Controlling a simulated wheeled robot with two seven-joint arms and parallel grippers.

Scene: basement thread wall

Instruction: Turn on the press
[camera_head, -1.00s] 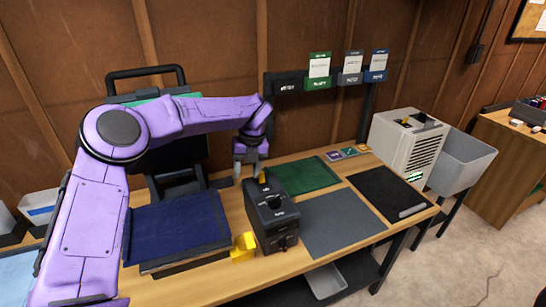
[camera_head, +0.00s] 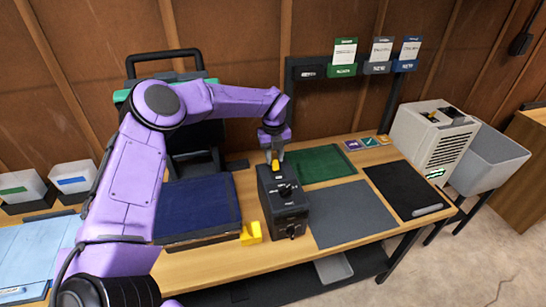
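A large dark press with a black bar handle (camera_head: 163,56) stands at the back left, partly hidden by my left arm. A blue pad (camera_head: 198,207) lies in front of it. A black control box (camera_head: 283,201) with knobs and a small yellow lever (camera_head: 276,166) on top stands right of the pad. My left gripper (camera_head: 275,157) points down right at the yellow lever, at the box's back top edge. Whether its fingers touch or grip the lever cannot be told. My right gripper is not in view.
A yellow block (camera_head: 251,233) sits left of the box. Green (camera_head: 318,164), grey (camera_head: 350,213) and black (camera_head: 407,190) mats lie to its right. A beige machine (camera_head: 431,138) and a grey bin (camera_head: 488,161) stand at the right. Card holders hang at the back wall.

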